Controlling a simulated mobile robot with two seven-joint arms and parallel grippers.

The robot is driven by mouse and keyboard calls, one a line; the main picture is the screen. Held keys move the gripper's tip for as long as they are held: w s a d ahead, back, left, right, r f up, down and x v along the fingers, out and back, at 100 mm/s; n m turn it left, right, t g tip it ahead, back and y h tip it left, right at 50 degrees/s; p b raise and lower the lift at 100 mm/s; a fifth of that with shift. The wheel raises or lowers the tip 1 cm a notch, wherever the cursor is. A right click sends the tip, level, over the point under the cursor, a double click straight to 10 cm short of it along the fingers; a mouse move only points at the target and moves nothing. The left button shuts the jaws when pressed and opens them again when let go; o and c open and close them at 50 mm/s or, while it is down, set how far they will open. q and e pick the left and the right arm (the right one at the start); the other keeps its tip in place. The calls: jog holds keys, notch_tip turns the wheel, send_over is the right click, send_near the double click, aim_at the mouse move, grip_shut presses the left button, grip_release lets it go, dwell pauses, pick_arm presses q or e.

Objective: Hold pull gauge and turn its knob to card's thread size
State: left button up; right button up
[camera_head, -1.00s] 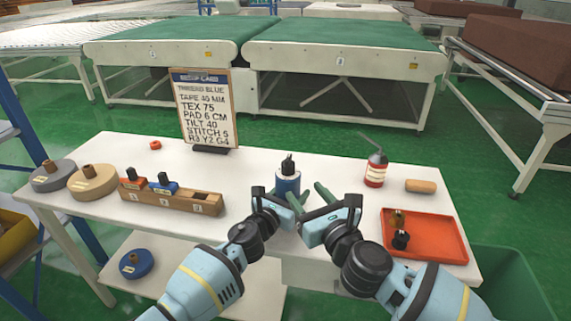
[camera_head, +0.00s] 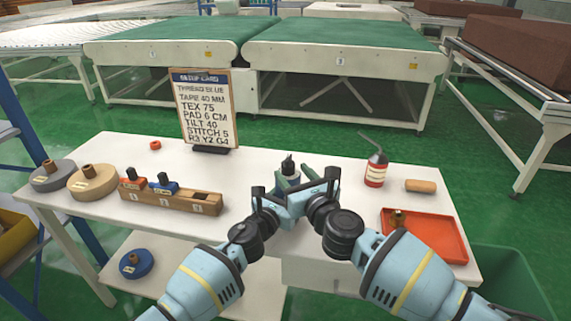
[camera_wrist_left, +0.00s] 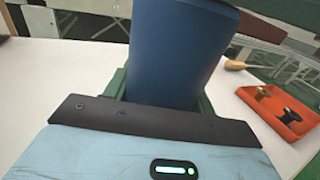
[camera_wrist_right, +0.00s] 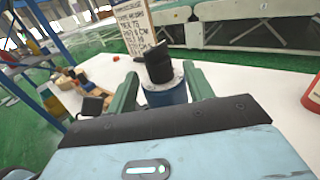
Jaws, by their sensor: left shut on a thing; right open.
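My left gripper (camera_wrist_left: 165,95) is shut on the gauge's blue body (camera_wrist_left: 180,50). My right gripper (camera_wrist_right: 160,90) is open, its green fingers on either side of the gauge's black knob (camera_wrist_right: 158,62), with no clear grip on it. In the head view the right gripper (camera_head: 305,180) partly hides the gauge. The setup card (camera_head: 205,108) stands at the back of the table and reads "TEX 75" among its lines.
A wooden block with numbered slots (camera_head: 170,199) and spools (camera_head: 92,181) are at the left. A red bottle (camera_head: 376,170), a wooden handle (camera_head: 421,186) and an orange tray (camera_head: 440,232) are at the right. The table's back middle is clear.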

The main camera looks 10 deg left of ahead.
aim_at(291, 170)
jog(key=shift+x, duration=1.95)
jog(key=shift+w+a, duration=0.35)
jog(key=shift+w, duration=0.1)
jog(key=c, duration=1)
jog(key=shift+a+r+m+t+h, duration=0.1)
jog(key=shift+m+t+h, duration=0.55)
jog(key=shift+h, duration=0.25)
jog(key=shift+r+m+t+h, duration=0.35)
jog(key=shift+m+h, duration=0.3)
jog(key=shift+h, duration=0.05)
jog(key=shift+w+f+h, duration=0.1)
jog(key=shift+f+h, duration=0.15)
jog(key=shift+h, duration=0.25)
